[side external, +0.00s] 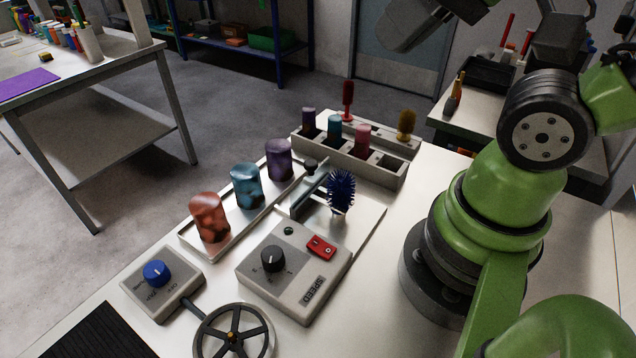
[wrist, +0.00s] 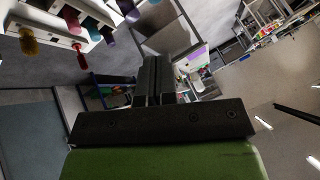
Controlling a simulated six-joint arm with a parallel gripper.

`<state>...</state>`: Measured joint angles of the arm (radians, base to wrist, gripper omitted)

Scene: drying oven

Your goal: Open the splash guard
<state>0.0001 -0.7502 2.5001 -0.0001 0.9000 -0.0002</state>
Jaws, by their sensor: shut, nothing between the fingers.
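What looks like the splash guard (side external: 308,196) is a thin, greenish upright panel beside a dark blue bristle brush (side external: 341,188) in the side external view. A small dark knob (side external: 310,164) shows at its far end. The panel stands on a pale base behind the speed control box (side external: 295,268). I cannot tell how it is hinged. My gripper (wrist: 153,72) is shut and empty in the wrist view, with its dark fingers together. It is away from the panel, and the panel is not recognisable in the wrist view.
A tray (side external: 187,237) holds red, teal and purple cups left of the panel. A compartment rack (side external: 391,172) with several coloured items stands behind. A blue-knob box (side external: 162,290) and a handwheel (side external: 233,338) are in front. Bare white tabletop lies right of the base.

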